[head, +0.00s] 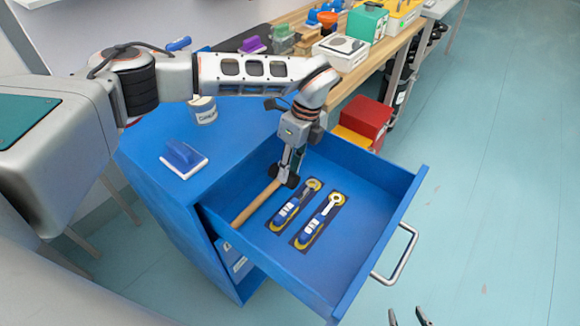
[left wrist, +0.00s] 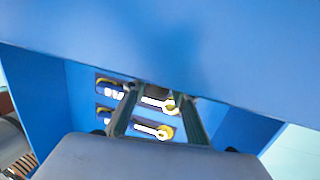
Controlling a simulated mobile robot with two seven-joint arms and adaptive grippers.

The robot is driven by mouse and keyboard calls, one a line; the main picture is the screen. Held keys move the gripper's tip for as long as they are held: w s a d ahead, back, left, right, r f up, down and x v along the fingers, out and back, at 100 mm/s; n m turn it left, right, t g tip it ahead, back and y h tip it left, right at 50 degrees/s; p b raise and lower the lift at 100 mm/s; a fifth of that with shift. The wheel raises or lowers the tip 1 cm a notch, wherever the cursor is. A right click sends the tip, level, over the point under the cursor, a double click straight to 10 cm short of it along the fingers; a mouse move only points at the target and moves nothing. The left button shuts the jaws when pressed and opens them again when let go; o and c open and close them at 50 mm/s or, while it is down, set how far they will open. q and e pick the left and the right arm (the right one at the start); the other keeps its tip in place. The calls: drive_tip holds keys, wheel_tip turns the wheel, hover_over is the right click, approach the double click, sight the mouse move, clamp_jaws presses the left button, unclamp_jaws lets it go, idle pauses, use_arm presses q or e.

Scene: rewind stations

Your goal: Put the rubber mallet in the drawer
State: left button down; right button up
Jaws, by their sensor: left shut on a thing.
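The rubber mallet's wooden handle (head: 255,203) slants down and left from my left gripper (head: 287,176) in the head view. The mallet's head is mostly hidden by the gripper. My left gripper is shut on the mallet and points down inside the open blue drawer (head: 377,213), at its left side. I cannot tell whether the mallet touches the drawer floor. In the left wrist view the gripper fingers (left wrist: 158,115) show over the drawer. My right gripper (head: 408,318) shows only its fingertips, spread apart, at the bottom right, outside the drawer.
Two blue-handled tools (head: 296,203) (head: 320,219) lie in dark inserts on the drawer floor. A blue-backed brush-like block (head: 184,158) and a can (head: 203,110) stand on the cabinet top. A red box (head: 367,117) is behind the drawer. The floor at right is clear.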

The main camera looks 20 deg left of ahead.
use_arm(q)
drive_tip(key=c, duration=1.7)
unclamp_jaws()
drive_tip(key=shift+o, duration=0.4)
drive_tip(key=v, duration=1.2)
drive_tip(key=shift+p, duration=0.4)
drive_tip(key=shift+r, duration=0.15)
